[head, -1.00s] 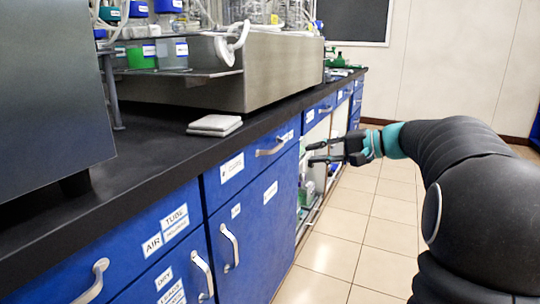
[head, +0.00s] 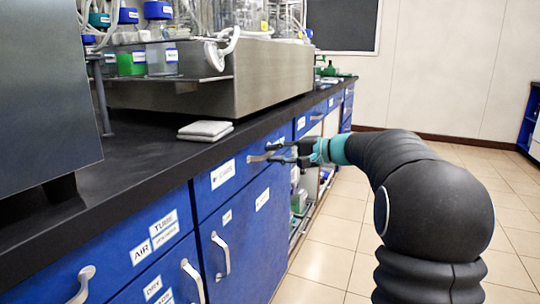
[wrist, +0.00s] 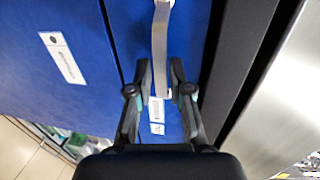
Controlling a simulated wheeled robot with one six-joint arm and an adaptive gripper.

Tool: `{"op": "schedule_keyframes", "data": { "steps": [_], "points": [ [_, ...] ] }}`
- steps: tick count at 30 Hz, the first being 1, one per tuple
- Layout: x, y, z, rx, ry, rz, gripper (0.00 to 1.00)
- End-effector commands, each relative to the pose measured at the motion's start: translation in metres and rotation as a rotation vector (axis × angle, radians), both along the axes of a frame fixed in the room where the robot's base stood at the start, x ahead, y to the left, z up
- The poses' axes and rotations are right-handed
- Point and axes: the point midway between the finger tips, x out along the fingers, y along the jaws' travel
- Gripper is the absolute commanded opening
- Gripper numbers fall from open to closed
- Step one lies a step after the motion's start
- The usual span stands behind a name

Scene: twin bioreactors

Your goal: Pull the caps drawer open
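The blue drawer (head: 205,194) is shut in the cabinet front under the black counter. White labels on it are too small to read surely. Its pale metal bar handle (head: 258,158) is partly hidden by my gripper in the head view. My gripper (head: 272,153) is at the handle's right part. In the wrist view, the handle (wrist: 160,42) runs between the two fingertips of my gripper (wrist: 162,66). The fingers are apart, with gaps visible beside the bar. I cannot tell whether either finger touches it.
A blue cupboard door (head: 246,235) with its own handle is below the drawer. The black counter edge (head: 150,190) runs above the drawer fronts. A steel bioreactor unit (head: 270,78) and white pads (head: 205,130) are on the counter. The tiled floor (head: 335,225) is clear.

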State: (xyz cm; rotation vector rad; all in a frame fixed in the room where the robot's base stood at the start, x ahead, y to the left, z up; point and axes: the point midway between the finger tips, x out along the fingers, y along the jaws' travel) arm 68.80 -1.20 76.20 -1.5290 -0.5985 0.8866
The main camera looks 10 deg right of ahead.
Motion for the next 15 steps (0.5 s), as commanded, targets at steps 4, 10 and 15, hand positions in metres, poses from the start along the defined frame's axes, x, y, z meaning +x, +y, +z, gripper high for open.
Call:
{"op": "schedule_keyframes", "data": {
  "steps": [4,10,15],
  "points": [
    [0.008,0.011,-0.002,0.001,0.000,0.001,0.20],
    [0.011,0.015,-0.003,0.001,-0.001,-0.001,0.20],
    [0.011,0.015,-0.003,0.000,0.000,-0.001,0.20]
  ]
}}
